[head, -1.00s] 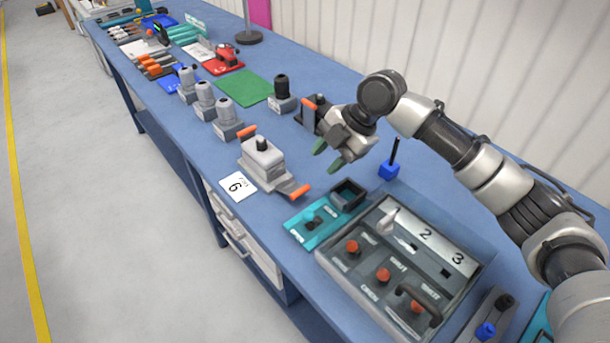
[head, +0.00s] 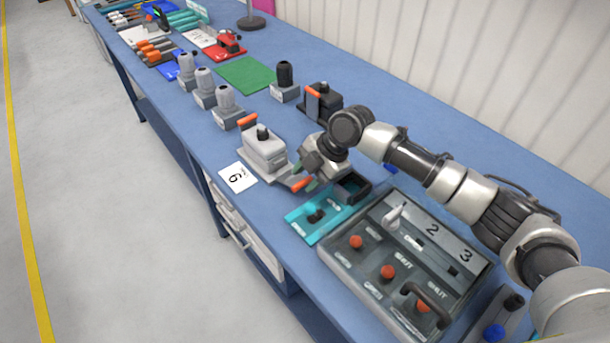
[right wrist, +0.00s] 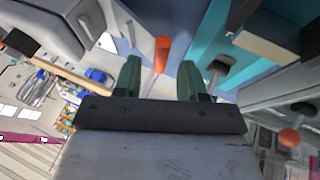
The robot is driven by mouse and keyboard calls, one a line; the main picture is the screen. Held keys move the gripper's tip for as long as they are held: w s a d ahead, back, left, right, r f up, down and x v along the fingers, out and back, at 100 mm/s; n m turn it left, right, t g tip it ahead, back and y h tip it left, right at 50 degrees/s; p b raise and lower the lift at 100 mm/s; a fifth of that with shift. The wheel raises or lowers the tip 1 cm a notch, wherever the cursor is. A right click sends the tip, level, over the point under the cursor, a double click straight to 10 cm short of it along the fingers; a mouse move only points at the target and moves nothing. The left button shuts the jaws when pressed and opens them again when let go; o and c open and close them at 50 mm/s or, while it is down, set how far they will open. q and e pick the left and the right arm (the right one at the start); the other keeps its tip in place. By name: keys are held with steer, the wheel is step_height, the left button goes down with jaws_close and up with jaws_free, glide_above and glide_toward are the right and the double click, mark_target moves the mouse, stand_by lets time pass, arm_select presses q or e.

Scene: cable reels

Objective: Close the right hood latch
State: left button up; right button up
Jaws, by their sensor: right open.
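The grey connector hood (head: 264,148) stands on the bench beside the card marked 6. Its left latch has an orange tip (head: 247,121) that sits high against the hood. Its right latch sticks out low to the right and ends in an orange handle (head: 302,184). My right gripper (head: 305,176) is open at this handle, partly hiding the latch arm. In the right wrist view the orange handle (right wrist: 162,53) shows between and beyond the two green fingertips (right wrist: 160,72), with gaps on both sides. Contact cannot be seen. My left gripper is not in view.
A teal board (head: 309,222) with a black holder lies just right of the latch. The grey switch panel (head: 352,262) is nearer the front. Another dark hood (head: 321,101) stands behind my right wrist, and several grey plugs (head: 205,88) stand to the left.

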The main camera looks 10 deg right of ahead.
steer(key=shift+a+f, duration=0.35)
steer(key=shift+f, duration=0.2)
jaws_close()
